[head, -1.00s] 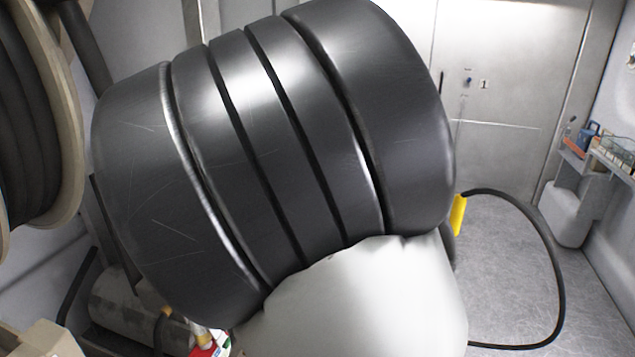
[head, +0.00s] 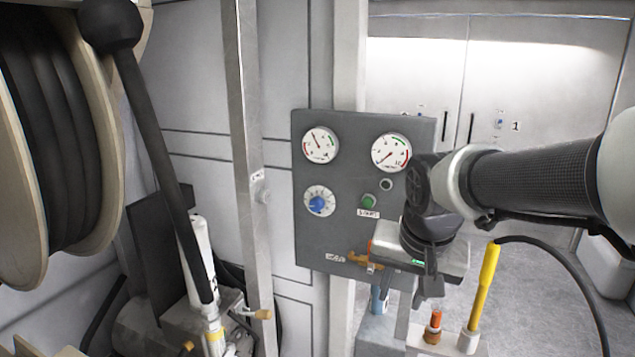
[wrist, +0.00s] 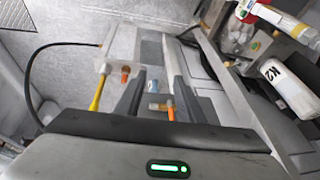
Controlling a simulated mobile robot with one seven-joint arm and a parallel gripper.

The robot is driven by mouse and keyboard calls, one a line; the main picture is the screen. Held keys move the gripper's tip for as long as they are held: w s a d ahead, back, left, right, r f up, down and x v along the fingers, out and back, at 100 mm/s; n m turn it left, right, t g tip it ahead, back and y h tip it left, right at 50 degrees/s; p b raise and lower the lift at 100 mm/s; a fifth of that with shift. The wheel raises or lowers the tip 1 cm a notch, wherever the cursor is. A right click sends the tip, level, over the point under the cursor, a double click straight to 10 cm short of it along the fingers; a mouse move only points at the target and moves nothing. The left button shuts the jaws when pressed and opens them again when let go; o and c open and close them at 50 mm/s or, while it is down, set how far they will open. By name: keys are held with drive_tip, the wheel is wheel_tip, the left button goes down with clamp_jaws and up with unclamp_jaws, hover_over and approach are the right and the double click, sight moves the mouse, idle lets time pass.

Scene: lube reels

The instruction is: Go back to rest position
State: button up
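My gripper (head: 428,288) hangs pointing down in the head view, in front of the lower right of the grey gauge panel (head: 347,225). My arm reaches it from the right edge. In the wrist view my gripper (wrist: 158,84) shows two dark fingers set apart, with nothing held between them. In the head view the yellow handle (head: 484,285) stands upright to the right of the gripper.
A large hose reel (head: 18,215) stands at the left, with a black ball-topped lever (head: 165,150) beside it. An orange valve handle (head: 362,260) sticks out of the panel close to my gripper. A black hose (head: 570,265) curves over the floor at right. Metal cabinets (head: 415,75) stand behind.

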drive_tip(key=s+r+n+t, duration=0.1)
drive_tip(key=s+n, duration=0.3)
drive_tip(key=s, duration=1)
wheel_tip(320, 180, up, 18)
drive_tip(key=p, duration=1.7)
drive_tip(key=shift+a+p, duration=0.15)
drive_tip(key=shift+p, duration=0.2)
drive_tip(key=shift+o, duration=0.2)
drive_tip(key=shift+s, duration=0.1)
